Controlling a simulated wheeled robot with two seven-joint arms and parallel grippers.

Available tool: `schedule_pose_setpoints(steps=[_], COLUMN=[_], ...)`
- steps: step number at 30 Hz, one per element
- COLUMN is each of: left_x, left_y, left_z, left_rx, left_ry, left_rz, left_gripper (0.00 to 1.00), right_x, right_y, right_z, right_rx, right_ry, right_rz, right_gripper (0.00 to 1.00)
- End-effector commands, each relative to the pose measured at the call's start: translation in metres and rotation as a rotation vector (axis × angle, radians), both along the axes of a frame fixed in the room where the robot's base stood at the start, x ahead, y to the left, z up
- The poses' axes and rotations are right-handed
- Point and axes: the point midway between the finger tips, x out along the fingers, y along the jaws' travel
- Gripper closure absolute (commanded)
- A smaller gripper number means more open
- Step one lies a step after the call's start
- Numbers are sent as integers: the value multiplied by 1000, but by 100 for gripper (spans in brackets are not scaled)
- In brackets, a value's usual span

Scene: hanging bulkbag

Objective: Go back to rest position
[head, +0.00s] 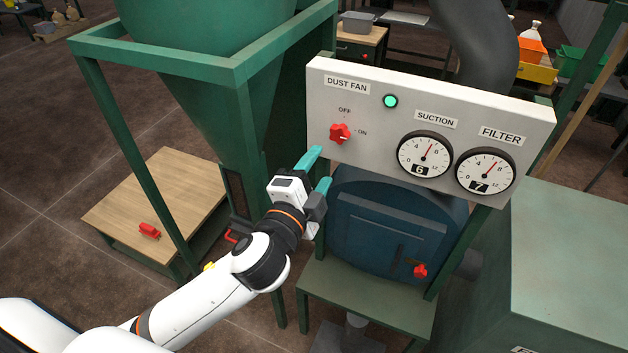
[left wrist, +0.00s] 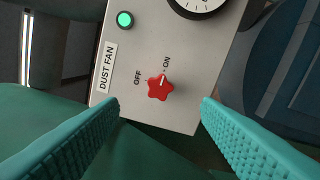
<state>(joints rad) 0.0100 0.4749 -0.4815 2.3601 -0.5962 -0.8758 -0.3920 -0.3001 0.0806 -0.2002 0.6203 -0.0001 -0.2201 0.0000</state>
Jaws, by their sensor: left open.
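My left gripper (head: 319,172) is open and empty, just below and to the left of the red dust fan knob (head: 340,133) in the head view. Its teal fingers are apart from the knob. In the left wrist view, the knob (left wrist: 160,88) shows beyond the fingertips, with its white mark toward ON. The grey control panel (head: 440,101) carries the knob, a lit green lamp (head: 390,101), and the suction gauge (head: 424,156) and filter gauge (head: 485,172). My right gripper is not in view.
A wooden table (head: 150,197) with a red object (head: 150,230) is at the left. A blue round-topped unit (head: 385,235) with a red knob (head: 420,271) sits under the panel. A green cabinet (head: 570,260) is at the right.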

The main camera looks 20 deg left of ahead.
Motion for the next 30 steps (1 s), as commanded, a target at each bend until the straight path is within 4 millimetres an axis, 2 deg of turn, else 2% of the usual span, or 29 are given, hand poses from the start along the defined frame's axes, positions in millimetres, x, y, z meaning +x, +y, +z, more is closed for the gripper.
schedule_pose_setpoints(steps=[6,18,21,23,26,29,30], left_x=[-13,-13,-10,-4,11,23,24], left_y=[1,1,1,3,7,16,20], left_z=[0,1,-8,-23,-73,-144,-175], left_rx=[-1,0,-2,-8,-34,-82,-105], left_ry=[0,0,16,46,141,274,330], left_rz=[0,0,4,8,21,46,58], left_gripper=[42,42,42,42,42,42,42], right_x=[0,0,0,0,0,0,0], right_y=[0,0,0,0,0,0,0], right_z=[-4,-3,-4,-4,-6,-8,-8], right_rx=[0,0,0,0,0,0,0], right_ry=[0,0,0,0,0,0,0], right_rz=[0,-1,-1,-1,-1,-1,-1], right_gripper=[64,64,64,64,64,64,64])
